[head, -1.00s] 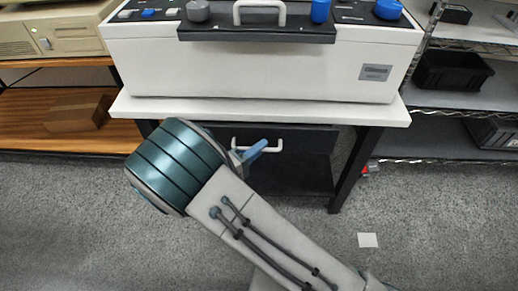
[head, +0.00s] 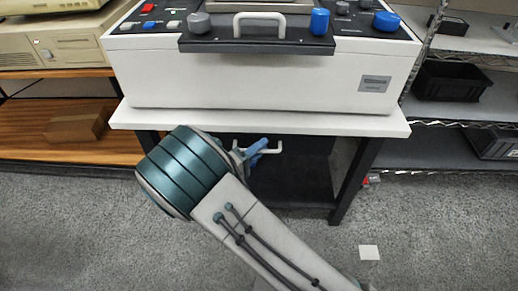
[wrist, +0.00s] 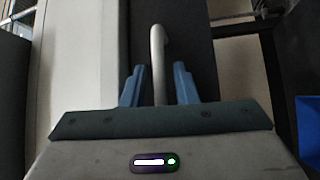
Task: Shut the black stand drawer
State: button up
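The black stand drawer (head: 308,145) sits under the white tabletop, with its dark front now in shade. Its pale bar handle (head: 275,148) shows partly behind my gripper (head: 256,152). In the wrist view the handle (wrist: 158,45) runs between the two blue fingers of my gripper (wrist: 158,78), with a gap on each side. The gripper is open around the handle, and the dark drawer front (wrist: 190,35) lies just beyond. My forearm hides the drawer's left part in the head view, and I cannot tell how far out it stands.
A white machine (head: 240,80) with knobs stands on the white tabletop (head: 380,125). A black table leg (head: 352,185) is right of the drawer. Shelves with black bins (head: 450,80) stand at right, and a wooden shelf with a cardboard box (head: 78,124) at left. The grey floor in front is open.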

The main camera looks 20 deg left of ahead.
jog(key=shift+f, duration=0.1)
jog(key=p+v, duration=0.2)
jog(key=v, duration=1.1)
jog(key=shift+s+a, duration=0.3)
jog(key=shift+s, duration=0.05)
jog(key=w+d+r+m+g+p, duration=0.3)
jog(key=d+r+g+p, duration=0.35)
jog(key=d+r, duration=0.4)
jog(key=w+d+r+m+g+p, duration=0.25)
jog(key=d+r+g+p, duration=0.25)
jog(key=d+r+g, duration=0.55)
jog(key=s+d+r+m+t+y+p, duration=0.1)
jog(key=s+d+r+y+p, duration=0.4)
jog(key=r, duration=0.5)
jog(key=s+d+r+m+t+y+p, duration=0.2)
jog(key=s+d+r+y+p, duration=0.3)
jog(key=d+r+p, duration=0.4)
jog(key=shift+d+r+m, duration=0.85)
jog(key=shift+d+r, duration=0.1)
jog(key=shift+d, duration=0.25)
